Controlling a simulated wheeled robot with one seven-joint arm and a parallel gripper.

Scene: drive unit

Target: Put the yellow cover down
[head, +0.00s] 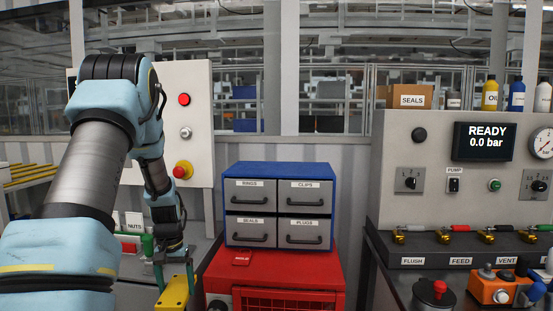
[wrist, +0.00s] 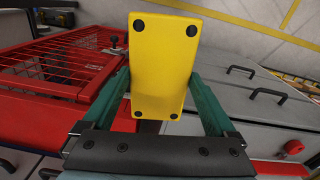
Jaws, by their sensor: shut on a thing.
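The yellow cover (wrist: 160,65) is a flat rectangular plate with dark screws at its corners. In the wrist view my gripper (wrist: 160,85) is shut on it, with one green finger along each long side. In the head view the yellow cover (head: 174,294) hangs tilted below my gripper (head: 174,266), near the bottom edge, left of the red cabinet. It appears held above a grey surface; the head view cuts off its lower end.
The red cabinet (head: 318,264) with a mesh front carries a blue drawer unit (head: 278,168). A labelled control panel (head: 440,205) stands at right.

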